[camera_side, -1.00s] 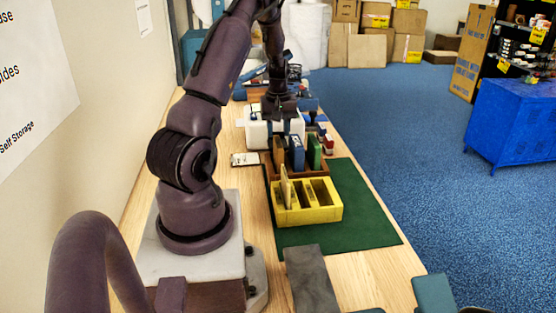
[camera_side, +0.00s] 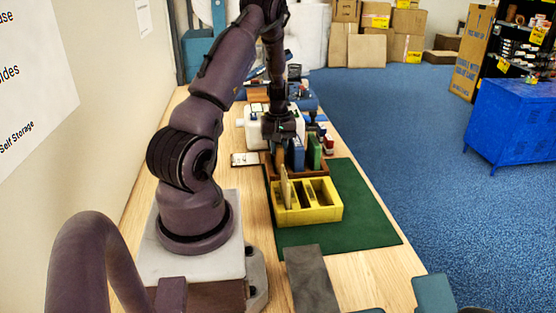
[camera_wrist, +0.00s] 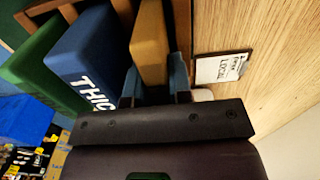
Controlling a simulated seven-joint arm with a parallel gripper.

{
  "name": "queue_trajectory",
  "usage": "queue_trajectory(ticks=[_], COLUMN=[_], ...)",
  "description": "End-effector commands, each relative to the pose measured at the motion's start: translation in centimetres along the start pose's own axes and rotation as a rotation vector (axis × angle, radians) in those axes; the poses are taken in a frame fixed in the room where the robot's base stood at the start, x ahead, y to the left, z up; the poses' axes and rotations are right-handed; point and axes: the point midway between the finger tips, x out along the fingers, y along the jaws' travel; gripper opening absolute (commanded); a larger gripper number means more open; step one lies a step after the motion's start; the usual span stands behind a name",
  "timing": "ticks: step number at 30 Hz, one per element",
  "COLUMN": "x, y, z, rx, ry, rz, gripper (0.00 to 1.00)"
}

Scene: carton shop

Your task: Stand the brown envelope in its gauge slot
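The brown envelope (camera_side: 279,156) stands upright in the left part of a brown rack, with blue and green ones to its right. In the wrist view the brown envelope (camera_wrist: 151,40) lies between my two fingers. My gripper (camera_side: 281,142) is over the rack at the brown envelope's top. In the wrist view my gripper (camera_wrist: 155,82) looks open around it, with a finger on each side; the fingers hide part of its faces. The yellow gauge (camera_side: 315,214) has several slots and stands in front of the rack. A thin tan piece (camera_side: 286,190) stands in its left slot.
The blue envelope (camera_wrist: 85,55), lettered "THIC", stands close beside my finger. The green envelope (camera_side: 314,152) is beyond it. The rack (camera_side: 311,173) sits on a green mat (camera_side: 360,215) with free room at right. A white card (camera_side: 245,159) lies left of the rack.

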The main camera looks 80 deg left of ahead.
Motion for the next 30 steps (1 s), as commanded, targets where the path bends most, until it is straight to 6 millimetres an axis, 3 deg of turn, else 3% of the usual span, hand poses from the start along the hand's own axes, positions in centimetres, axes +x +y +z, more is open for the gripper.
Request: queue_trajectory(ticks=[13,30], x=[-0.3,-3.8], y=[0.0,0.0], z=[0.0,0.0], rx=[0.000,0.000], ry=[0.002,0.002], rz=[0.001,0.001], gripper=[0.00,0.00])
